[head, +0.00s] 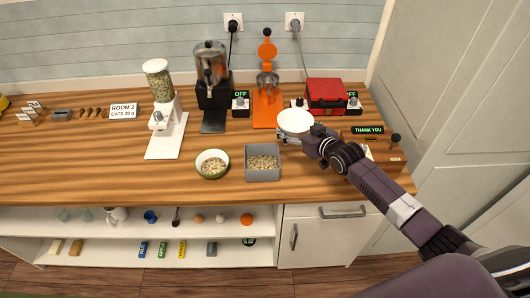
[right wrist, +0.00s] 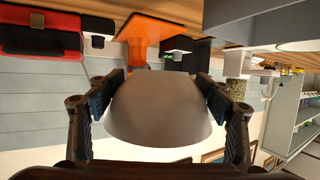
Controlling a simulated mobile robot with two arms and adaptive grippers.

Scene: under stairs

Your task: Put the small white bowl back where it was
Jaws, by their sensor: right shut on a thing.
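The small white bowl (head: 296,121) is held by my right gripper (head: 303,133) over the back right part of the counter, in front of the orange press and left of the red appliance. In the right wrist view the bowl (right wrist: 158,108) fills the middle, with one finger on each side of it; that view appears upside down. The inside of the bowl looks plain white in the head view. Whether the bowl touches the counter is hard to tell. My left gripper does not show.
A green-rimmed bowl of oats (head: 212,164) and a grey bin of oats (head: 262,162) stand near the counter's front. Behind are the orange press (head: 267,105), red appliance (head: 327,92), grinder (head: 211,85) and oat dispenser (head: 160,100). A wooden box (head: 388,157) stands right. The front left counter is clear.

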